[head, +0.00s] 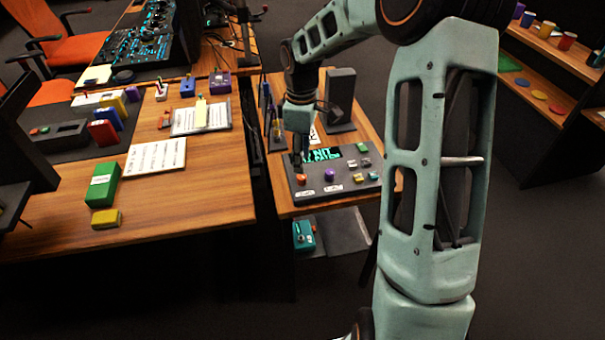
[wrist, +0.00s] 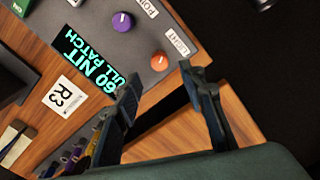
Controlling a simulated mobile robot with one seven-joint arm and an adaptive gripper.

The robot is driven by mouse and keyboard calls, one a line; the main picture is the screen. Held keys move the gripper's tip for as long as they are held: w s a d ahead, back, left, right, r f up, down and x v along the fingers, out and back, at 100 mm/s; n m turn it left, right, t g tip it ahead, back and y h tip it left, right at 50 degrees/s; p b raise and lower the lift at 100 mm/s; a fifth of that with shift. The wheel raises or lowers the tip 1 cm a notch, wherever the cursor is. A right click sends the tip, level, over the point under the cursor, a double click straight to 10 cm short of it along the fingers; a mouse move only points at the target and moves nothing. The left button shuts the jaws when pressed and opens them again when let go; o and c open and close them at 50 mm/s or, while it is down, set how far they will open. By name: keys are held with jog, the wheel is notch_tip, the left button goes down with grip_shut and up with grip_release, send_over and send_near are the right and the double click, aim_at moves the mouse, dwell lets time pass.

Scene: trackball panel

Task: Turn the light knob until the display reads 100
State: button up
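The light knob (wrist: 159,61) is a small orange knob with a white mark, beside a label reading LIGHT (wrist: 177,42). In the head view it is the orange knob (head: 301,178) at the left of the grey panel's front row. The display (wrist: 90,65) shows cyan text ending in "60 NIT" above "ULL PATCH"; a finger covers its start, so a leading digit cannot be ruled out. My gripper (wrist: 160,76) is open and empty. Its fingertips appear either side of the knob's near side, apart from it. In the head view my gripper (head: 299,160) is above the panel's left part.
A purple knob (wrist: 122,21) sits next to the light knob. The grey panel (head: 345,188) also bears several small controls on its right. A dark upright stand (head: 341,95) and an R3 card (wrist: 66,96) are behind the panel.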

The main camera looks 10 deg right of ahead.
aim_at(302, 176)
notch_tip(302, 176, down, 7)
jog(key=shift+r+b, duration=0.2)
jog(key=shift+b, duration=0.1)
grip_shut()
